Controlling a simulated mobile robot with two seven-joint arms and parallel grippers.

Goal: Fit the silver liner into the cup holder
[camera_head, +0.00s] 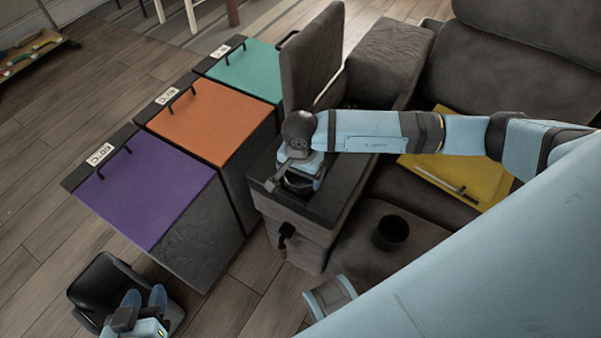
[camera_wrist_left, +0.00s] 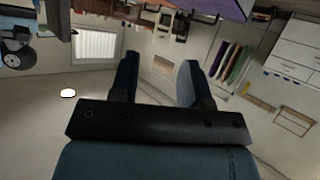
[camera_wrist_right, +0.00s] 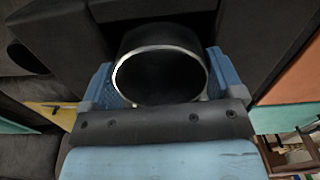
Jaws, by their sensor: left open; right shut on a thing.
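The silver liner (camera_wrist_right: 119,73) shows as a bright ring around a dark inside, between both fingers in the right wrist view. My right gripper (camera_head: 300,178) is shut on it, over the front part of the dark armrest console (camera_head: 343,172). In the head view the dark round cup holder opening (camera_head: 298,184) sits at the gripper, partly covered by it. I cannot tell how deep the liner sits in the holder. My left gripper (camera_head: 143,298) is open and empty at the lower left; its spread fingers also show in the left wrist view (camera_wrist_left: 158,80).
A dark cup (camera_head: 391,232) stands on the sofa seat. A yellow folder (camera_head: 455,165) with a thin rod lies behind it. Boxes with purple (camera_head: 150,195), orange (camera_head: 210,120) and teal (camera_head: 247,68) lids stand left of the console. A raised panel (camera_head: 313,55) stands behind the gripper.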

